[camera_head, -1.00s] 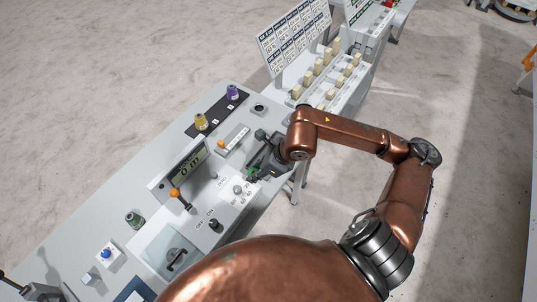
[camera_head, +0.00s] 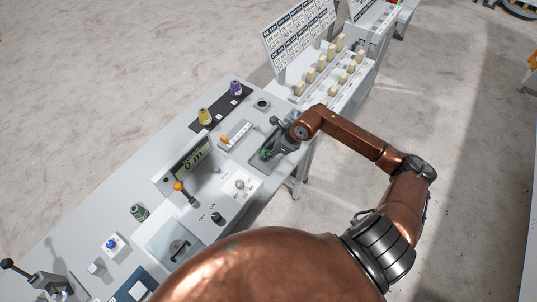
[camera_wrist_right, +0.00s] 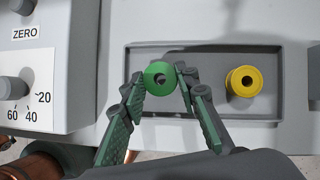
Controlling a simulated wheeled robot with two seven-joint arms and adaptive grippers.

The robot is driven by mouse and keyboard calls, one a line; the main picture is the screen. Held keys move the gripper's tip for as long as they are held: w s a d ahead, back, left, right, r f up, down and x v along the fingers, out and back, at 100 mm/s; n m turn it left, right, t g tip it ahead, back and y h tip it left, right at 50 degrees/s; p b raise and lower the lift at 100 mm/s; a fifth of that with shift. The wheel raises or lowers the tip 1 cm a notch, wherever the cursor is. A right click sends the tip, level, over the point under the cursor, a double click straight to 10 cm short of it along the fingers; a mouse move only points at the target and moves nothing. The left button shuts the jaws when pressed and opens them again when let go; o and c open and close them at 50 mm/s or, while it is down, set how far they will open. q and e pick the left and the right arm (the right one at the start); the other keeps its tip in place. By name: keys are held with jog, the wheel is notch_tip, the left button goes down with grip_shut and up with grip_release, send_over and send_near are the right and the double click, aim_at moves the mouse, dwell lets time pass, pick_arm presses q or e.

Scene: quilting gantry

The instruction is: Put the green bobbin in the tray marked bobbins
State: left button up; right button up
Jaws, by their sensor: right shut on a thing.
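A yellow bobbin (camera_wrist_right: 243,81) is in the tray's right part, apart from my fingers. In the head view my right gripper (camera_head: 267,153) is over the tray (camera_head: 259,166), partly hiding it. No marking on the tray is readable. My left gripper is not seen.
A panel with knobs (camera_head: 240,184) lies beside the tray, with a counter display (camera_head: 188,160) behind it. Yellow (camera_head: 205,116) and purple (camera_head: 236,88) thread spools stand on a dark strip at the back. A green spool (camera_head: 138,211) stands further left.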

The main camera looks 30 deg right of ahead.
jog(key=shift+f, duration=1)
jog(key=o, duration=0.8)
jog(key=v, duration=1.2)
jog(key=shift+b, duration=0.35)
